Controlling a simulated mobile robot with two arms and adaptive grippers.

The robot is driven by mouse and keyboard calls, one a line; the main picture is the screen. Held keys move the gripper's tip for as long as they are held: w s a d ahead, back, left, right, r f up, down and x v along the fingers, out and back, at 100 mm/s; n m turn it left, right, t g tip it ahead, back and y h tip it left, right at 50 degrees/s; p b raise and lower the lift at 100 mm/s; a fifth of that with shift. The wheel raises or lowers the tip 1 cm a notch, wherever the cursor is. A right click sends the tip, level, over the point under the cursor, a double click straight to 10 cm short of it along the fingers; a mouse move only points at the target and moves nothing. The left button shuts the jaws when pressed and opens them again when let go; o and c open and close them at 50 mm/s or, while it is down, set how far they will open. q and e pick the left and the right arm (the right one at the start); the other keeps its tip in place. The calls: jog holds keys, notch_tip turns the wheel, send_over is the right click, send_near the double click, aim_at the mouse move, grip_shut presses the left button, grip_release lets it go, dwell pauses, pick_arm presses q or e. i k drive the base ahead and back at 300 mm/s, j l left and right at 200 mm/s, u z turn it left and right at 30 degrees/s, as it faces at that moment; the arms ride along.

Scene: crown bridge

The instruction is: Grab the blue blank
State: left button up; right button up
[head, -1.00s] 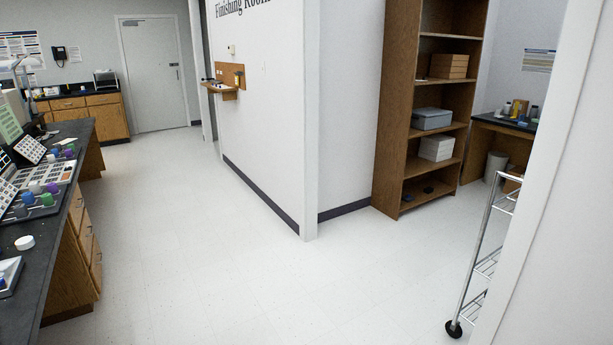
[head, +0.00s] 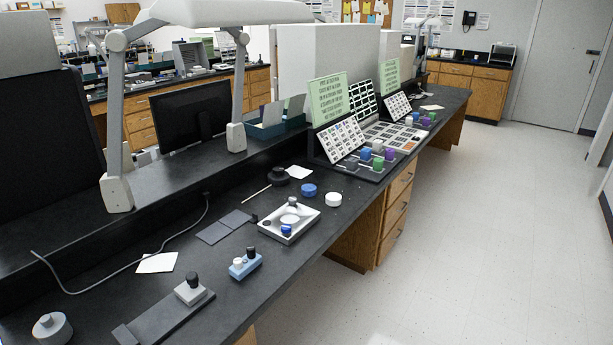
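A round blue disc (head: 308,190), which looks like the blue blank, lies on the black workbench (head: 290,255). A similar white disc (head: 333,200) lies just to its right, apart from it. In front of the blue disc is a grey-white tray (head: 303,222) holding a small blue piece (head: 287,230) and a white round piece. A light-blue block (head: 245,264) with a white and a dark knob stands nearer. Neither of my grippers is in view.
A rack of blue, green, purple and grey capped jars (head: 378,151) stands behind the discs. A lamp (head: 235,137) stands on the raised shelf at left. A grey fixture (head: 190,290) sits near the front edge. The floor (head: 450,230) to the right is clear.

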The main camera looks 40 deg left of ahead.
aim_at(308, 190)
jog(key=i+u, duration=0.25)
jog(key=i, duration=0.2)
jog(key=i+l+u, duration=0.25)
jog(key=i, duration=0.2)
jog(key=i+l+u, duration=0.1)
jog(key=i+u, duration=0.15)
jog(key=i, duration=0.2)
jog(key=i+l+u, duration=0.25)
jog(key=i+l, duration=0.05)
jog(key=i, duration=0.1)
